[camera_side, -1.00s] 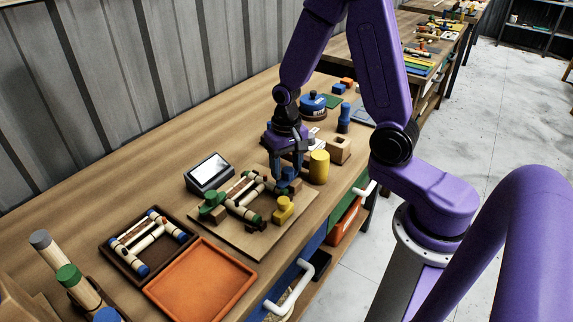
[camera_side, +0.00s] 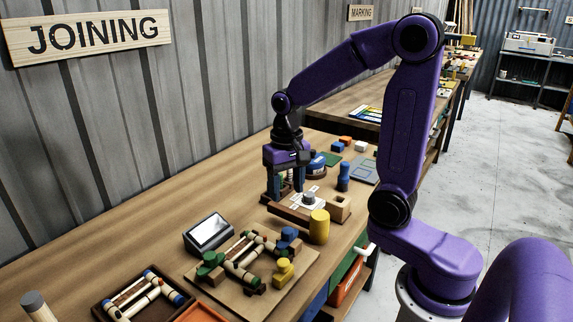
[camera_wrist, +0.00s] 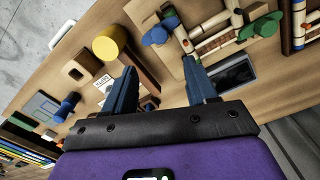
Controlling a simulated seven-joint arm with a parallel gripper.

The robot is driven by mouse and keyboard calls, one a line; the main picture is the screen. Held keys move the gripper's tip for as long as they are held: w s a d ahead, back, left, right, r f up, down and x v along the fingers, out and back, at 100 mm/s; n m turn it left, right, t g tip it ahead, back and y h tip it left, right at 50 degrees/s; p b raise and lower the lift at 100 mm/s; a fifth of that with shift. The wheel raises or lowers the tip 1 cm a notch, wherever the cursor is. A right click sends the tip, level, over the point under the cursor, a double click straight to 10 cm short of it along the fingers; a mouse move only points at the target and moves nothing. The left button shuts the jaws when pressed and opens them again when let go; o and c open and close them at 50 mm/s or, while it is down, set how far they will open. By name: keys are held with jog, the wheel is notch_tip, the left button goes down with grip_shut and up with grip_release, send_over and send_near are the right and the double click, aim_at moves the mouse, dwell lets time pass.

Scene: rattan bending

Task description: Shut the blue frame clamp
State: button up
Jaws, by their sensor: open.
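The blue frame clamp (camera_side: 289,236) stands at the back right corner of the wooden frame (camera_side: 242,262) on a light board (camera_side: 222,291). It also shows in the wrist view (camera_wrist: 154,36), close to the frame; I cannot tell whether it touches the frame rail. A green clamp (camera_side: 209,268) is at the frame's left and a yellow clamp (camera_side: 284,271) at its right. My gripper (camera_side: 286,192) is open and empty, raised behind the blue clamp and apart from it. In the wrist view my open fingers (camera_wrist: 160,68) point toward the bench, with the clamp beyond them.
A yellow cylinder (camera_side: 319,227) and a wooden block with a hole (camera_side: 338,207) stand right of the blue clamp. A screen (camera_side: 208,233) stands behind the frame. A dark tray (camera_side: 105,306) with sticks is at left. Bare bench lies behind the screen.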

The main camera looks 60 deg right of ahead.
jog(key=shift+r, duration=2.8)
jog(key=s+a+f+n, duration=0.3)
jog(key=s+n, duration=0.5)
jog(key=s, duration=0.2)
jog(key=s+a+f+n, duration=0.3)
jog(key=s+a+n, duration=0.1)
jog(key=s+n, duration=0.5)
jog(key=shift+s, duration=0.75)
